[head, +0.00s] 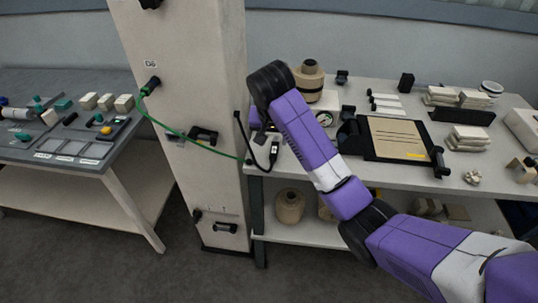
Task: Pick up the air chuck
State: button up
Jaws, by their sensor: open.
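A green hose (190,137) runs from a black fitting on the pale column down to the table's near left corner. At its lower end is a slim black piece (242,138), which looks like the air chuck; it slants beside the corner. My gripper (262,138) points down just right of it, below the black wrist, and is open. The two look apart, but the depth between them is hard to tell. My fingers are small, dark and partly hidden by my wrist. A small black item with a pale mark (273,155) shows just below my gripper.
The pale column (190,60) stands close on the left. The right table (330,172) holds a kraft roll (309,82), a black-framed board (398,138) and paper stacks (467,138). A grey table (40,150) with blocks stands at left. Open floor lies in front.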

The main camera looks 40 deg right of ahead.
aim_at(274, 152)
jog(key=shift+s+a+f, duration=0.1)
jog(key=shift+s+f, duration=0.1)
jog(key=shift+s, duration=0.15)
jog(key=shift+f+g, duration=0.25)
jog(key=shift+g, duration=0.05)
jog(key=x, duration=0.4)
jog(key=p+x, duration=0.1)
jog(key=x, duration=0.2)
jog(key=shift+w+a+f, duration=0.1)
jog(key=shift+w+a, duration=0.05)
jog(key=shift+w, duration=0.15)
grip_shut()
